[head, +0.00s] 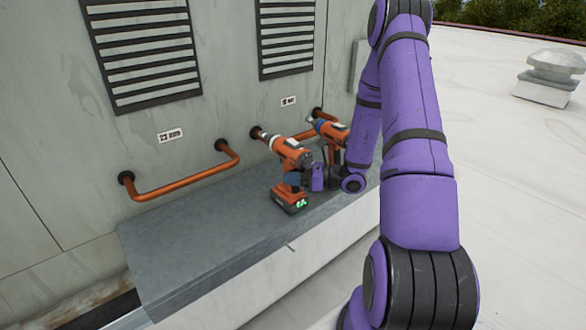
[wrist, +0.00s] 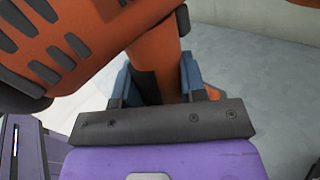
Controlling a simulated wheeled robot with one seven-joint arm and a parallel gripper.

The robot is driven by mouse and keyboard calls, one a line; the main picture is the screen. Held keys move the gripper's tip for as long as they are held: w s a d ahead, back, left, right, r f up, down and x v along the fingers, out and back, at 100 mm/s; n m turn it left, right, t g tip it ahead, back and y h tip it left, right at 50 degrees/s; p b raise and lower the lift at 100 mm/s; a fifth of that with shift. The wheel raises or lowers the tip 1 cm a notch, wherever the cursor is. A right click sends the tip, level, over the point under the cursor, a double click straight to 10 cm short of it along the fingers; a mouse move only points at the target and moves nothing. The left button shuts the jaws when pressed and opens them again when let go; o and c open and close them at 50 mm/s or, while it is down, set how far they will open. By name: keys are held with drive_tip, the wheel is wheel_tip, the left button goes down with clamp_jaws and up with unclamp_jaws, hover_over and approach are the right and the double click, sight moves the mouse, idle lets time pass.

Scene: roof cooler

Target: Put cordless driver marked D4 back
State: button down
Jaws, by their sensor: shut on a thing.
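An orange cordless driver (head: 291,153) with a black battery and a small green display is at the grey ledge (head: 185,238), nose toward the wall. I cannot read the display or tell whether this is D4. My gripper (head: 296,180) is shut on its handle; in the wrist view the blue fingers (wrist: 158,88) sit on both sides of the orange handle (wrist: 170,70). I cannot tell whether its battery touches the ledge. A second orange driver (head: 331,130) is just behind it to the right, partly hidden by my arm.
Copper pipes (head: 185,188) stick out of the wall above the ledge, with small labels (head: 171,135) over them. Dark louvred vents (head: 145,50) are higher up. The ledge's left part is clear. A roof vent (head: 550,75) stands far right on the white roof.

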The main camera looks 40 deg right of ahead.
drive_tip(key=shift+f, duration=0.15)
drive_tip(key=c, duration=0.7)
unclamp_jaws()
drive_tip(key=v, duration=1.2)
